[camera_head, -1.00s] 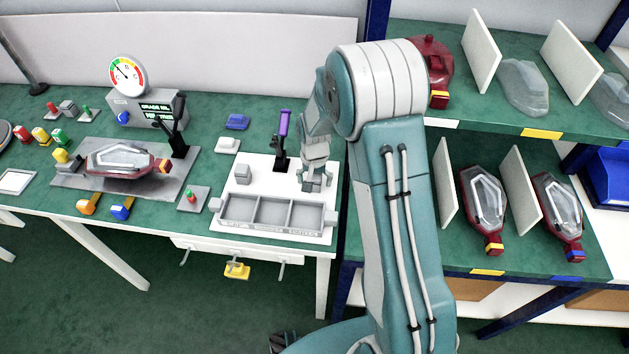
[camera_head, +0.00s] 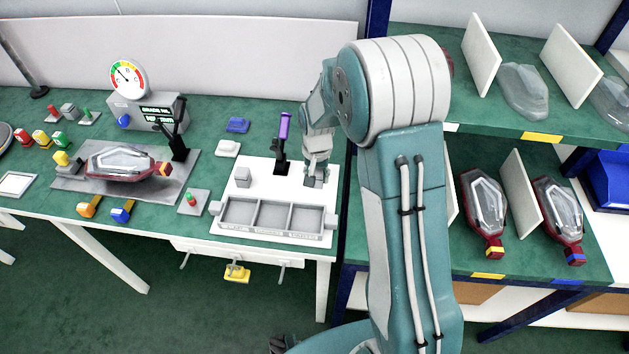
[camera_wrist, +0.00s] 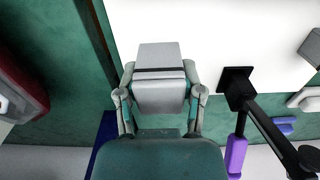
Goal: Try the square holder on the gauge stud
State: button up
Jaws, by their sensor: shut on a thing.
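My gripper (camera_head: 315,174) is shut on a grey, square-sided block, which looks like the square holder (camera_head: 312,182). They are over the right back part of the white board (camera_head: 262,167). In the wrist view the holder (camera_wrist: 160,85) sits between the two fingers of my gripper (camera_wrist: 160,90), with a dark band across it. I cannot tell whether it touches the board. A small plate with a red and green peg (camera_head: 190,200) lies left of the board. I cannot tell which part is the gauge stud; nothing is marked so.
A black clamp with a purple handle (camera_head: 283,128) stands close left of my gripper; it also shows in the wrist view (camera_wrist: 236,155). Another grey block (camera_head: 243,176) and a three-compartment tray (camera_head: 272,230) are on the board. Shelves with lamps (camera_head: 485,210) stand at right.

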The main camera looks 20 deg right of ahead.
jog(key=s+d+r, duration=0.5)
jog(key=s+r, duration=0.4)
jog(key=s, duration=0.3)
jog(key=shift+s, duration=0.15)
jog(key=shift+f, duration=0.15)
dwell(0.5)
